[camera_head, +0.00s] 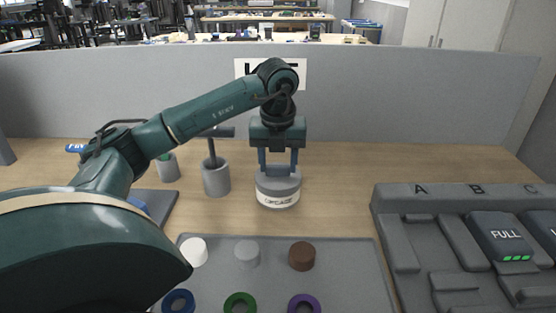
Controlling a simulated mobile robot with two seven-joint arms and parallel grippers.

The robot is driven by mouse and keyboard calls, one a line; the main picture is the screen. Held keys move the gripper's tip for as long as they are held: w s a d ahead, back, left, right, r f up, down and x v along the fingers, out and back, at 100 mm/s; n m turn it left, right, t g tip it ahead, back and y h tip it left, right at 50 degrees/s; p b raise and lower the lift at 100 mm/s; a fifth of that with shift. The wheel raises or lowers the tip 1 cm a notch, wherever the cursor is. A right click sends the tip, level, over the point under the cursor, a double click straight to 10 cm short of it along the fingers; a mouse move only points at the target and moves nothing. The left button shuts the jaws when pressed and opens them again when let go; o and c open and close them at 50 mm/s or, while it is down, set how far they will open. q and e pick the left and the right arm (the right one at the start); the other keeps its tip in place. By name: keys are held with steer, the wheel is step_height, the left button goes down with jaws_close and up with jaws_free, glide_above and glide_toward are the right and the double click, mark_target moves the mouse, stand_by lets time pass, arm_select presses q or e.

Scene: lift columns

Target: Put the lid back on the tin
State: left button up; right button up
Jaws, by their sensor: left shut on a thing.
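The tin (278,199) stands upright on the wooden table, a short grey round can with a pale lettered band. My left gripper (279,170) points straight down over it, its two blue-grey fingers shut on the grey lid (278,181). The lid is level and lined up over the tin's top. No gap shows between lid and tin, but I cannot tell whether it is fully seated. The tin's rim is hidden. My right gripper is not in view.
A grey cup (215,180) with a dark-handled tool stands just left of the tin. In front is a grey tray (340,265) with several pegs and rings. A charger rack (400,245) with batteries is at right. A grey partition (400,100) stands behind.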

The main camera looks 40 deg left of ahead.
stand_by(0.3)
arm_select(q)
steer(key=o, duration=1.5)
steer(key=shift+r+p, duration=0.55)
steer(key=shift+r, duration=0.1)
steer(key=shift+r+p, duration=2.5)
steer(key=shift+r, duration=0.4)
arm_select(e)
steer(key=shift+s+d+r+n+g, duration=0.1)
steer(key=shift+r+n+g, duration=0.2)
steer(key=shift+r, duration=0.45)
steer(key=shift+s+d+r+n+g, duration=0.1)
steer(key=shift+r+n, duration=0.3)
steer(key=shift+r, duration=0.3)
arm_select(q)
steer(key=shift+c, duration=0.2)
jaws_close()
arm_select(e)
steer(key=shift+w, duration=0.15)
